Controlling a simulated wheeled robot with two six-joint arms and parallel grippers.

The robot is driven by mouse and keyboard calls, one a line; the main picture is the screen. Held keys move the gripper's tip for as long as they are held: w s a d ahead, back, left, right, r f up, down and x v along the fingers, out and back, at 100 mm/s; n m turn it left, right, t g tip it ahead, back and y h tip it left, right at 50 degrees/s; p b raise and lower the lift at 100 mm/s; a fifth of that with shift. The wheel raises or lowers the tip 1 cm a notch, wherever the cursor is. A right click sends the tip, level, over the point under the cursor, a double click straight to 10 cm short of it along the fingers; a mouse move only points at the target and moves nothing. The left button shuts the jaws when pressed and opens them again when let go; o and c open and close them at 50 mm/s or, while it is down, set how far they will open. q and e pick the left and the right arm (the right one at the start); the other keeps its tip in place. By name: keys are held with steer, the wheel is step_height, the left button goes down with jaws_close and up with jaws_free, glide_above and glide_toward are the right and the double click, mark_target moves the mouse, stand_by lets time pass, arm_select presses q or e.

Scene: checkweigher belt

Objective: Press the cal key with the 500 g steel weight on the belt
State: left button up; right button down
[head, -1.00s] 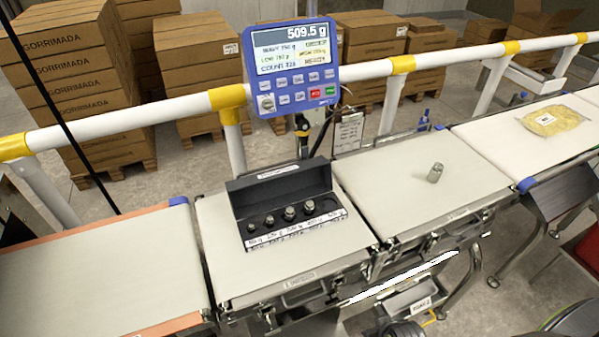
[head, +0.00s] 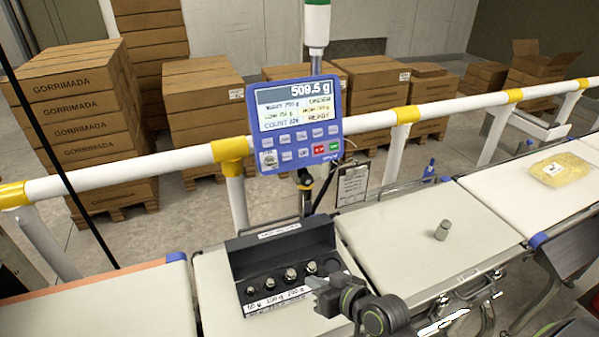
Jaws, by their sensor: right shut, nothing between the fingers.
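The steel weight (head: 442,230) stands upright and alone on the pale weighing belt (head: 400,262). The blue indicator panel (head: 298,122) on its post behind the belts reads 509.5 g. Its small keys sit in two rows below the screen, with a red and a green one at right; I cannot read which is the cal key. My right gripper (head: 322,292) is shut and empty, low in front of the weight case, hiding part of its front right corner. It is well below the panel and left of the weight. My left gripper is out of view.
An open black weight case (head: 285,246) with several small weights stands on the belt left of the weighing belt. A white and yellow rail (head: 360,122) runs behind. A clipboard (head: 352,184) hangs right of the panel post. A yellow bag (head: 562,170) lies on the right belt.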

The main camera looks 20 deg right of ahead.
steer(key=w+d+r+m+t+h, duration=0.4)
steer(key=w+d+r+m+h, duration=0.1)
steer(key=w+r+m, duration=0.4)
steer(key=w+d+r+m+t+h, duration=0.5)
steer(key=w+r+m, duration=0.4)
steer(key=w+r, duration=0.2)
steer(key=shift+w+d+r+h, duration=0.15)
steer(key=shift+w+d+h, duration=0.25)
steer(key=shift+h, duration=0.9)
steer(key=shift+s+t, duration=0.15)
steer(key=shift+t, duration=0.15)
steer(key=b, duration=0.8)
glide_toward(301, 136)
steer(key=w+d+r, duration=0.3)
steer(key=r, duration=0.2)
steer(key=shift+w+f, duration=0.25)
steer(key=shift+w, duration=0.2)
